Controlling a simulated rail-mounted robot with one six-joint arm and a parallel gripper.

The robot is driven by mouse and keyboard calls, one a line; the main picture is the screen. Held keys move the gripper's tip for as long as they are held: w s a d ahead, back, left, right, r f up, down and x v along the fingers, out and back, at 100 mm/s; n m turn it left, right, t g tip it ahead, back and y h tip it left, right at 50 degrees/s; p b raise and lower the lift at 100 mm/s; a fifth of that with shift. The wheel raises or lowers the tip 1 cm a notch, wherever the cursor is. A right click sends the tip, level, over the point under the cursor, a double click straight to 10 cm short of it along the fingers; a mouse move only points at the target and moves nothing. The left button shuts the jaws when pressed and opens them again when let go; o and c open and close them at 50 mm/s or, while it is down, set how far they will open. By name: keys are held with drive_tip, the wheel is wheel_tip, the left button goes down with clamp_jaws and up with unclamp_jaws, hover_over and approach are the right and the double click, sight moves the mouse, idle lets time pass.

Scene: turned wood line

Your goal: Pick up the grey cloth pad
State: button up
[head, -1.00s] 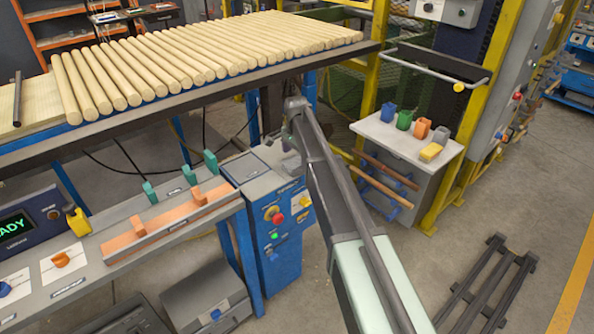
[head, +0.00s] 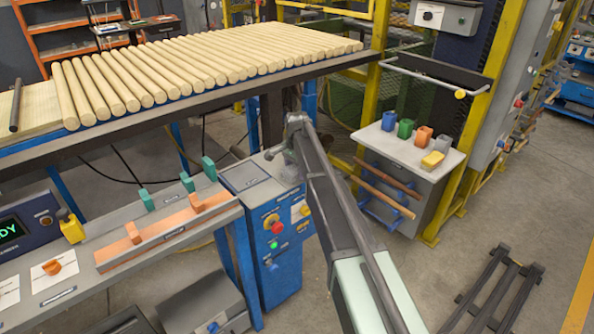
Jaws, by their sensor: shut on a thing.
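My gripper (head: 274,152) is at the far end of my arm, above the back right corner of the blue control cabinet. It looks small from here, and its fingers are partly hidden by my own wrist. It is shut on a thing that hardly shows. A small grey shape at its tip fits the grey cloth pad, but I cannot make out its outline. I see no other grey cloth pad lying in the open.
The blue cabinet (head: 284,262) carries a red stop button (head: 277,227). A long bench of wooden rods (head: 200,62) stands behind. A side table (head: 379,142) at right holds coloured containers and a yellow block (head: 432,160). A dark rack (head: 497,292) lies on the floor.

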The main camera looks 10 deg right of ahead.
wheel_tip(320, 180, up, 20)
drive_tip(key=p, duration=1.9)
drive_tip(key=shift+p, duration=0.4)
